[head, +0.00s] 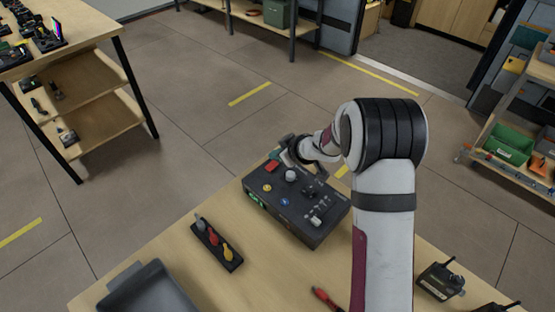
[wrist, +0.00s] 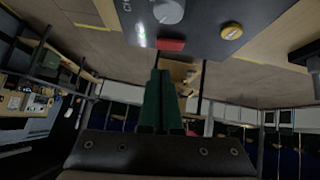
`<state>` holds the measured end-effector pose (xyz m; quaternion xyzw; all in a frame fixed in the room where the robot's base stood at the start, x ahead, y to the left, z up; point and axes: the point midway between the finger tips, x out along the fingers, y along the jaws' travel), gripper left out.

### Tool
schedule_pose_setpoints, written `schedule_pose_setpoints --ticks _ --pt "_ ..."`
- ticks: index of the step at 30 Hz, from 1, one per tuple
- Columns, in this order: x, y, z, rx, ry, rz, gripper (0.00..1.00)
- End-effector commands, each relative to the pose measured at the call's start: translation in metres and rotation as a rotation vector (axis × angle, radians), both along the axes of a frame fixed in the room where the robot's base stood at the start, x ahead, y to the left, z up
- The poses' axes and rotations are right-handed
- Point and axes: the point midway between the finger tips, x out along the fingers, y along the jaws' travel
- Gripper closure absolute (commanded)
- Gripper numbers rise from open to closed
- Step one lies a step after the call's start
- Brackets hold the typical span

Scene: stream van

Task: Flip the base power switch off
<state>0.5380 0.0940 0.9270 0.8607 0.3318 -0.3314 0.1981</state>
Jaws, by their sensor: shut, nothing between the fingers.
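A dark control box (head: 303,212) stands on the wooden table. A red switch (head: 272,166) sits at the box's far left corner and looks like the power switch; its label is not readable. It also shows in the wrist view (wrist: 171,44), just beyond my fingertips. I cannot tell its on or off position. My gripper (wrist: 160,72) has its green fingers pressed together with nothing between them. In the head view my gripper (head: 287,152) is at the box's far edge, close to the red switch; contact cannot be told.
The box also carries a grey knob (head: 292,175), a yellow button (head: 267,188), a blue button (head: 284,202) and small toggles. A strip with coloured levers (head: 217,243), a dark tray (head: 150,290) and a radio (head: 440,281) are on the table. Bare wood lies between them.

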Motion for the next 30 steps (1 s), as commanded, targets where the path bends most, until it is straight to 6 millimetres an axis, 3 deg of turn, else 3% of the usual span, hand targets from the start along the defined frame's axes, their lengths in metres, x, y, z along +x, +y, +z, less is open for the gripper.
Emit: schedule_pose_setpoints --ticks 7,30 --pt "0.002 -0.003 -0.027 -0.001 0.001 -0.002 1.00" --pt "0.001 -0.003 -0.034 0.000 0.002 0.000 1.00"
